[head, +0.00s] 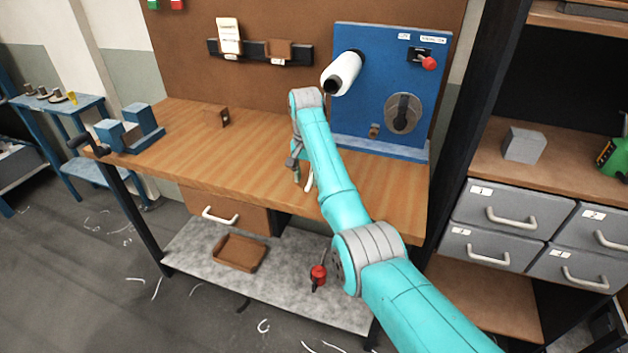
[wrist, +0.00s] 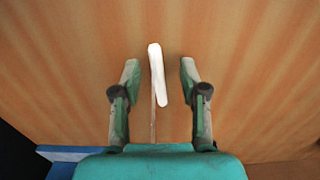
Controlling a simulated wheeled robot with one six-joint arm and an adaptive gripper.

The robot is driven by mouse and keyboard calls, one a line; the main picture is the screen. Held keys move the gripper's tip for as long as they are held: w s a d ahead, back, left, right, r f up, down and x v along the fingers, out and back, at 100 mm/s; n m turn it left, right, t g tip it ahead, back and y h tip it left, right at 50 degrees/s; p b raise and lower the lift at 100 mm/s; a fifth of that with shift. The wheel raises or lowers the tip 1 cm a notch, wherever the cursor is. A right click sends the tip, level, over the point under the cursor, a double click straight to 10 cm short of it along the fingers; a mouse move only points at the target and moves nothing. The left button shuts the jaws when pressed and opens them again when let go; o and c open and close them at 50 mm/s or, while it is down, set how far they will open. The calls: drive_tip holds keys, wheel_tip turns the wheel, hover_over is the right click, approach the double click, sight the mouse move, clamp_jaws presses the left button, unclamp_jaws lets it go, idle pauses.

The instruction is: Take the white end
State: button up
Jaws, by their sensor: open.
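The white end (wrist: 158,75) is a short, narrow white strip seen between my fingers in the wrist view. A thin brownish strand (wrist: 153,120) runs from it back toward my palm. My gripper (wrist: 160,70) is open, with one finger on each side of the white end and a gap to both. In the head view my gripper (head: 297,176) is low over the workbench near its front edge, and a bit of white (head: 309,181) shows beside it. I cannot tell how high the white end lies above the wood.
The wooden workbench (head: 250,160) is mostly clear. A blue panel (head: 365,115) with a white spool (head: 342,73), a red-knobbed switch (head: 428,62) and a dark round part (head: 403,112) stands behind my arm. Blue blocks (head: 140,120) sit at the left; grey drawers (head: 500,215) stand right.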

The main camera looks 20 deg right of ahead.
wheel_tip(320, 180, down, 2)
drive_tip(key=shift+a+f, duration=0.1)
clamp_jaws()
drive_tip(key=shift+r, duration=0.2)
